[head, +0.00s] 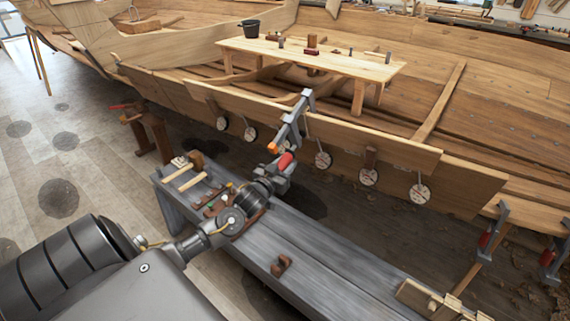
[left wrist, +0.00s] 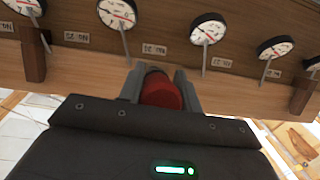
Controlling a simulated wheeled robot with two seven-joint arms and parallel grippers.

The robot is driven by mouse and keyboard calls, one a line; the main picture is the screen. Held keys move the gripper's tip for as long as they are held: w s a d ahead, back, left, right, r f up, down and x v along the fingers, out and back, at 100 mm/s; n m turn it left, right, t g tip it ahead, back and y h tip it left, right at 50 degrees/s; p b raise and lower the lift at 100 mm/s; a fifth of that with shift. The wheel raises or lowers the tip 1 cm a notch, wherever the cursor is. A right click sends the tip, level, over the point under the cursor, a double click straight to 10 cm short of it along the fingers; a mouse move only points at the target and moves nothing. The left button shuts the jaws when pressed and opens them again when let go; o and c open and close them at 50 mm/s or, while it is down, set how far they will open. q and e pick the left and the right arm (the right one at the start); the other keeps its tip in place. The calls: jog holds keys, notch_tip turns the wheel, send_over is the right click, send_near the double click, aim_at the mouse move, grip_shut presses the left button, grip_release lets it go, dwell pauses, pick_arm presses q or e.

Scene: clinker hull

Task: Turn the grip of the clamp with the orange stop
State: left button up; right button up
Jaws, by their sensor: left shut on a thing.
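The clamp with the orange stop (head: 272,148) hangs on the edge of the hull plank, with its grey bar (head: 291,122) slanting down from the plank. Its red grip (head: 285,161) is at the lower end. My left gripper (head: 279,168) is shut on the red grip. In the left wrist view the red grip (left wrist: 161,92) sits between the two grey fingers, just below the plank edge. The clamp's bar is not visible in the left wrist view. My right gripper is not in view.
Round white dials (head: 323,160) hang along the plank beside the clamp. A grey bench (head: 330,255) with tools and wood blocks lies under my left arm. Other clamps with red grips (head: 486,240) hang at the right. A wooden table (head: 330,62) stands inside the hull.

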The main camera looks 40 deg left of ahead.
pick_arm(q)
jog(key=shift+r+m+y+p, duration=0.15)
jog(key=shift+m+y+p, duration=0.25)
jog(key=shift+y, duration=0.2)
jog(key=shift+a+m+y+p, duration=0.15)
jog(key=shift+m+y+p, duration=0.25)
jog(key=shift+m+y, duration=0.5)
jog(key=shift+a+m+y+p, duration=0.1)
jog(key=shift+m+y+p, duration=0.3)
jog(key=shift+m+y, duration=0.2)
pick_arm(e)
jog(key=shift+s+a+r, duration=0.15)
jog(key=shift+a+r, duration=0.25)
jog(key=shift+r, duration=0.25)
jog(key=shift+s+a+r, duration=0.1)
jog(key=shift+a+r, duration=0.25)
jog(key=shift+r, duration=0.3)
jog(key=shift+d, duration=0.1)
pick_arm(q)
jog(key=o, duration=1)
jog(key=shift+s, duration=0.1)
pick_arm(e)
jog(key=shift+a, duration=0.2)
